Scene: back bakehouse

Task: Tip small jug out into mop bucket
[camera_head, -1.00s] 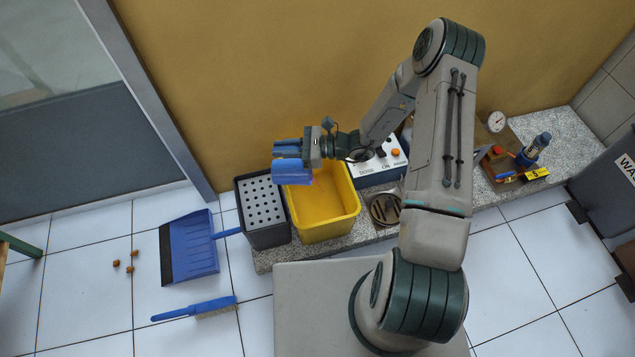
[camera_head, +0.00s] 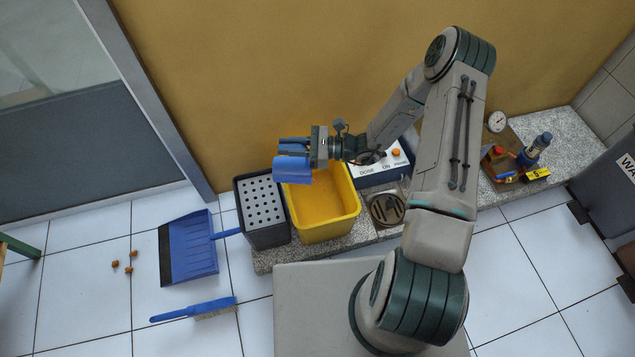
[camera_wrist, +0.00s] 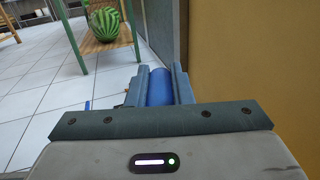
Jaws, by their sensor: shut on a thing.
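The small jug (camera_head: 294,171) is blue and is held over the yellow mop bucket (camera_head: 336,232), above its back left part. My gripper (camera_head: 296,152) is shut on the jug. The jug lies tilted well over, and its mouth cannot be made out. In the wrist view the blue jug (camera_wrist: 160,88) sits between my two fingers (camera_wrist: 159,92). The yellow bucket's inside looks yellow, with no clear sign of liquid in it.
A grey wringer with a holed top (camera_head: 265,206) adjoins the bucket's left side. A dosing box (camera_head: 379,166) stands behind right, and a drain (camera_head: 386,209) is in the stone ledge. A blue dustpan (camera_head: 190,248) and brush (camera_head: 195,309) lie on the floor. A watermelon (camera_wrist: 104,24) shows in the wrist view.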

